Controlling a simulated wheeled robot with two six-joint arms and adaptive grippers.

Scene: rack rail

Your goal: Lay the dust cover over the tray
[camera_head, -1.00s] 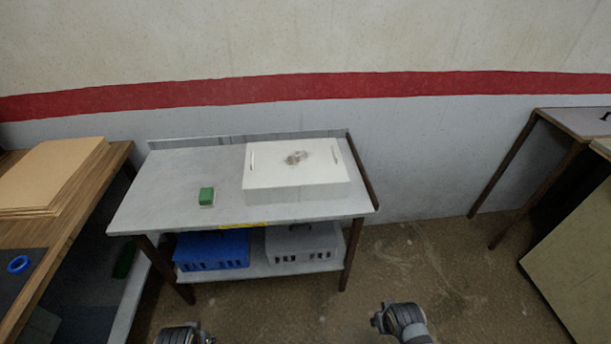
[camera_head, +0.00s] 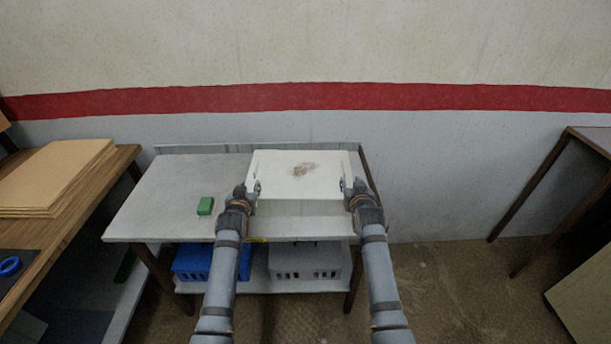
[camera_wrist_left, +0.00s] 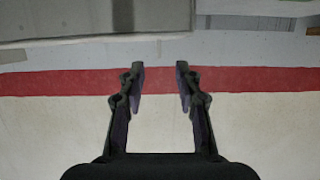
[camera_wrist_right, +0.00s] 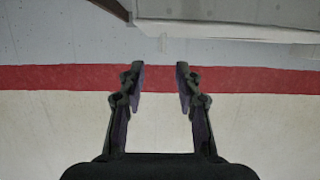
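A white flat-topped piece (camera_head: 302,174), which looks like the dust cover, sits over the right part of the grey table in the head view. It has a brownish smudge on top and a narrow strip near each side edge. No separate tray shows; I cannot tell whether one is under it. My left gripper (camera_head: 252,190) is at its front left side and my right gripper (camera_head: 349,187) at its front right side. Both show a gap between their fingers in the left wrist view (camera_wrist_left: 160,72) and the right wrist view (camera_wrist_right: 160,72), with nothing visible between them. Contact is unclear.
A small green block (camera_head: 205,206) lies on the grey table (camera_head: 165,205), left of my left gripper. A blue crate (camera_head: 191,262) and a grey crate (camera_head: 305,262) stand on the lower shelf. Brown boards (camera_head: 55,175) lie on a wooden table at left. A wall stands behind.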

